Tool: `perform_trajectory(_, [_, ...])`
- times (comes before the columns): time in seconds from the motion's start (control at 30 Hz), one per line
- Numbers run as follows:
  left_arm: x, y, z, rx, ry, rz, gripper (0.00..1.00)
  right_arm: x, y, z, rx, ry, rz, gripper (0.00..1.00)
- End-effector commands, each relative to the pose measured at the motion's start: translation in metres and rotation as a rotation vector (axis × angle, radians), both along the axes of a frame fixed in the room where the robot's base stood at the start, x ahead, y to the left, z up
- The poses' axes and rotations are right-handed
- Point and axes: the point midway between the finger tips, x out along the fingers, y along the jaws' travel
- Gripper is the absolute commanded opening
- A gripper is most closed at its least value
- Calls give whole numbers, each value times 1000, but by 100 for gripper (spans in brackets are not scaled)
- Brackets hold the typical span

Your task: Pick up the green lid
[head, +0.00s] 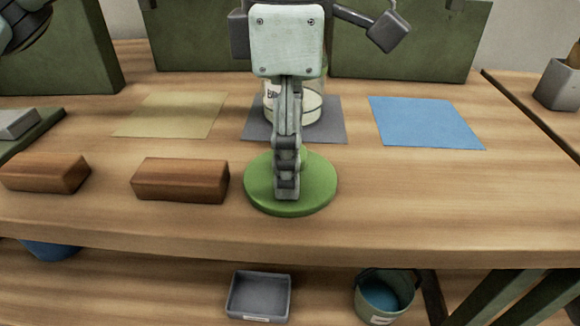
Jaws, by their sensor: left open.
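The round green lid (318,192) lies flat near the front edge of the wooden table, with a small part of its raised green knob showing beside the fingers. My left gripper (286,188) points down over the middle of the lid, seen edge-on, with its fingertips at or just above the knob. It is open, and its fingers hide most of the knob. Whether they touch it I cannot tell. My right gripper is not in view.
A glass jar (312,108) stands behind my gripper on a grey mat (335,130). A yellow mat (172,115) and a blue mat (425,122) flank it. Two brown blocks, one nearer (180,180) and one farther left (45,173), lie left of the lid.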

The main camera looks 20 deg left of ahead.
Motion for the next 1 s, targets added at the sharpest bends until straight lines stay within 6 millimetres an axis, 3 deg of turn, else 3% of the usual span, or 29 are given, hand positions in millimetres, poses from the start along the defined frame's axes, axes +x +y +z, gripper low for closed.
perform_trajectory(0.23, [0, 0, -1, -1, 0, 0, 54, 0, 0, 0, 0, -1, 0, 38])
perform_trajectory(0.6, [0, 0, -1, -1, 0, 0, 10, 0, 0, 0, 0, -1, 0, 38])
perform_trajectory(1.0, [1, -1, 7, -1, -2, 1, 9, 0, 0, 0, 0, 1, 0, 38])
